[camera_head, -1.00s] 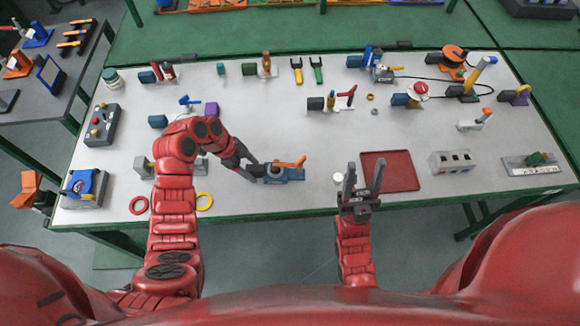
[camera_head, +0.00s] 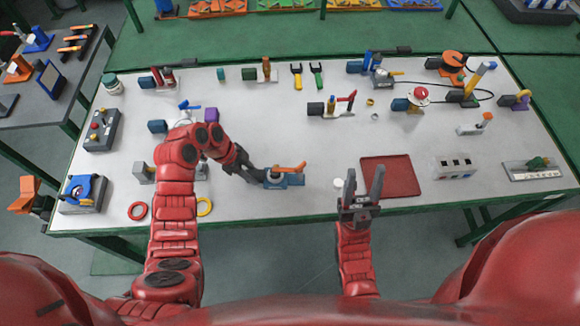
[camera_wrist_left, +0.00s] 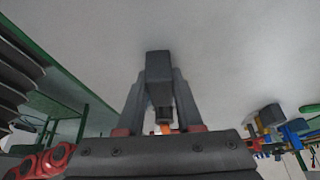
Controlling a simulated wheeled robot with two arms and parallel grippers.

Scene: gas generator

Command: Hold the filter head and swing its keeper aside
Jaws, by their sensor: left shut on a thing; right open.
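A blue fixture with an orange lever (camera_head: 290,168) on top stands near the table's front edge in the head view; I take it for the filter head (camera_head: 288,181) and its keeper. My left gripper (camera_head: 260,176) reaches it from the left and is shut at its left end. In the left wrist view a dark grey block (camera_wrist_left: 158,68) sits between the fingers, with a bit of orange behind it. The fingers hide part of the grip. My right gripper (camera_head: 362,185) is open and empty, to the right of the fixture.
A red tray (camera_head: 402,190) lies just right of my right gripper. A small white round thing (camera_head: 338,183) lies beside that gripper. A red ring (camera_head: 138,210) and a yellow ring (camera_head: 205,207) lie at the front left. The table middle behind the fixture is clear.

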